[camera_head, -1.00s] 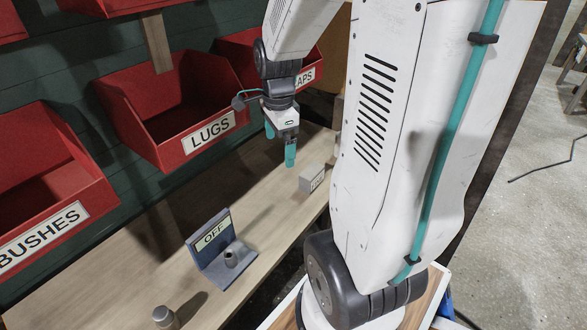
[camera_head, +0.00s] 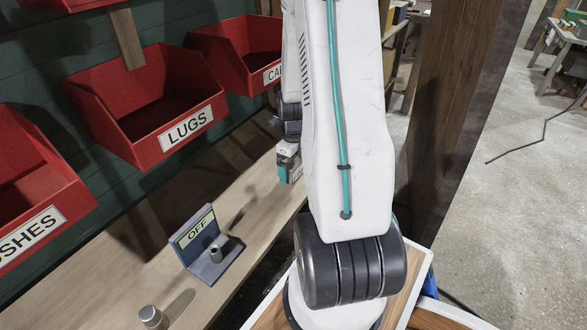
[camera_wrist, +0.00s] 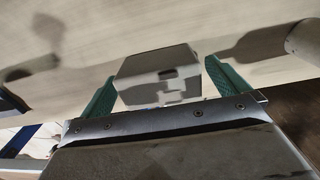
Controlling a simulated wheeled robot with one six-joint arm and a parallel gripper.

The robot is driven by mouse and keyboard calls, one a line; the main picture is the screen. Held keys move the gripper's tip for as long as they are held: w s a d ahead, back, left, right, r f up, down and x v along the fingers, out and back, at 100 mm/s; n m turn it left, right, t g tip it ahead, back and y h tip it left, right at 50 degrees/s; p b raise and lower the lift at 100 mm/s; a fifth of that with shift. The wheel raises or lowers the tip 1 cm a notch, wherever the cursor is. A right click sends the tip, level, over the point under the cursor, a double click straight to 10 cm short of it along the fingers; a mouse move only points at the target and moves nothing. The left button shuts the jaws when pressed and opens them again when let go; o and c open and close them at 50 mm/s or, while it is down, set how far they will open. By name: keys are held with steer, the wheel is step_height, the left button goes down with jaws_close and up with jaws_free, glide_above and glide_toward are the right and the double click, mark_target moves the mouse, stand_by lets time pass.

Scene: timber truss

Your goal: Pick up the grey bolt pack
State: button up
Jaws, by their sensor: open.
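The grey bolt pack (camera_wrist: 158,68) is a small grey box with a pale marking. In the wrist view it sits between the two teal fingers of my gripper (camera_wrist: 160,78), which is open, with a narrow gap on the right. I cannot tell whether the left finger touches it. In the head view my gripper (camera_head: 288,170) is low over the wooden shelf (camera_head: 232,190), and the pack (camera_head: 297,174) is mostly hidden behind the fingers and arm.
Red bins stand above the shelf, among them the LUGS bin (camera_head: 160,105) and a partly hidden bin (camera_head: 240,55). A blue-grey OFF bracket (camera_head: 205,245) and a grey cylinder (camera_head: 151,317) sit on the shelf to the left. A wooden post (camera_head: 460,100) rises right of my arm.

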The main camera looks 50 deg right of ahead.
steer(key=shift+f, duration=0.65)
steer(key=c, duration=1.1)
steer(key=shift+c, duration=0.2)
steer(key=shift+r, duration=0.15)
